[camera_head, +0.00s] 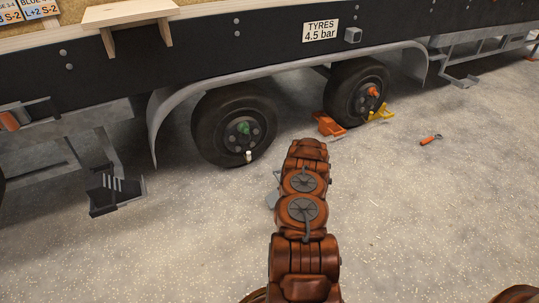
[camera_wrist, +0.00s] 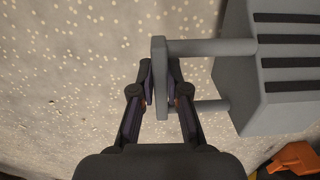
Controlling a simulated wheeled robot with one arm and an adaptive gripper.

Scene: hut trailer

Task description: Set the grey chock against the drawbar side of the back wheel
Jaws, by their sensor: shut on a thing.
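My gripper (camera_wrist: 161,88) is shut on the handle bar of the grey chock (camera_wrist: 262,112) in the wrist view. The chock's body, with dark ribs across one face, sits to the right of my fingers. In the head view only a small grey part of the chock (camera_head: 272,199) shows left of my arm; my fingers are hidden there. Two trailer wheels stand side by side: the left wheel (camera_head: 215,125) has a green hub piece, the right wheel (camera_head: 345,95) an orange one. The held chock is apart from both wheels. I cannot tell which end has the drawbar.
An orange chock (camera_head: 328,124) and a yellow chock (camera_head: 380,113) lie at the right wheel's left and right sides. An orange-handled tool (camera_head: 430,139) lies on the floor. Floor before the left wheel is mostly clear.

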